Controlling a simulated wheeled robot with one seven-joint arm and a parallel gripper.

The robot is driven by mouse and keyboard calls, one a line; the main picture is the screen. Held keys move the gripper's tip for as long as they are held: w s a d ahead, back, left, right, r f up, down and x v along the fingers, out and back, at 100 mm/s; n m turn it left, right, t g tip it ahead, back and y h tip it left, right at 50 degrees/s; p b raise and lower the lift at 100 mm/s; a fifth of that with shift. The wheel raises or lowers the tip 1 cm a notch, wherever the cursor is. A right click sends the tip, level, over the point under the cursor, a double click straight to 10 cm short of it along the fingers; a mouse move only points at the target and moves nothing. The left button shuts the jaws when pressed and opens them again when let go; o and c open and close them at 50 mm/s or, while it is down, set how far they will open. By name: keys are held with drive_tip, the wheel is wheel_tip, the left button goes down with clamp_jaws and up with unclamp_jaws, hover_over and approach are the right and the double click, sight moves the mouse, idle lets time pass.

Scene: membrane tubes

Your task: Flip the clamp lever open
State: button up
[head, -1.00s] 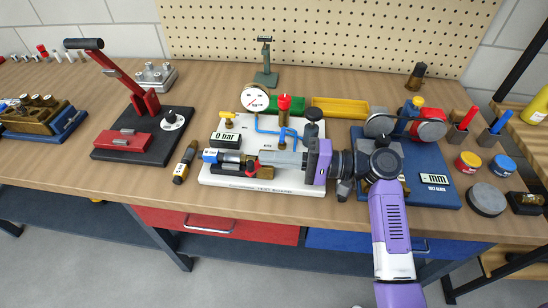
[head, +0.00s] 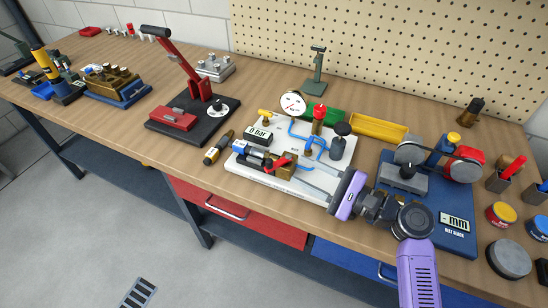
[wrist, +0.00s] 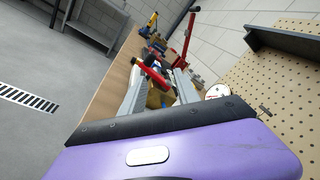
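The clamp (head: 287,170) is a brass-coloured block on the white test board (head: 250,172). Its red lever (head: 279,161) lies low across it, beside a blue and silver cylinder (head: 250,151). My gripper (head: 303,174) is just right of the clamp, with its two grey fingers spread apart and nothing seen held between them. In the wrist view the red lever (wrist: 152,75) shows beyond and between the fingertips (wrist: 160,70), over the brass block (wrist: 157,97). I cannot tell whether a finger touches the clamp.
The board also carries a gauge (head: 292,103), blue tubing, a red-topped valve (head: 319,113) and a black knob (head: 341,129). A red lever press (head: 195,110) stands left. A blue belt device (head: 440,195) stands right. A yellow-black tool (head: 218,148) lies left of the board.

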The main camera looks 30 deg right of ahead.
sight(272, 165)
drive_tip(key=shift+w+a+r+m+t+h+p, duration=0.1)
drive_tip(key=shift+w+a+m+t+h+p, duration=0.3)
drive_tip(key=shift+w+a+m, duration=1.15)
drive_tip(key=shift+w+a+f+m+t+h+p, duration=0.1)
drive_tip(key=shift+w+a+m+h+p, duration=0.55)
drive_tip(key=shift+m, duration=1.75)
drive_tip(key=shift+w+a+r+m+t+h+p, duration=0.15)
drive_tip(key=shift+w+a+m+h+p, duration=0.4)
drive_tip(key=shift+w+a+m, duration=0.95)
drive_tip(key=shift+s+d+m, duration=0.45)
clamp_jaws()
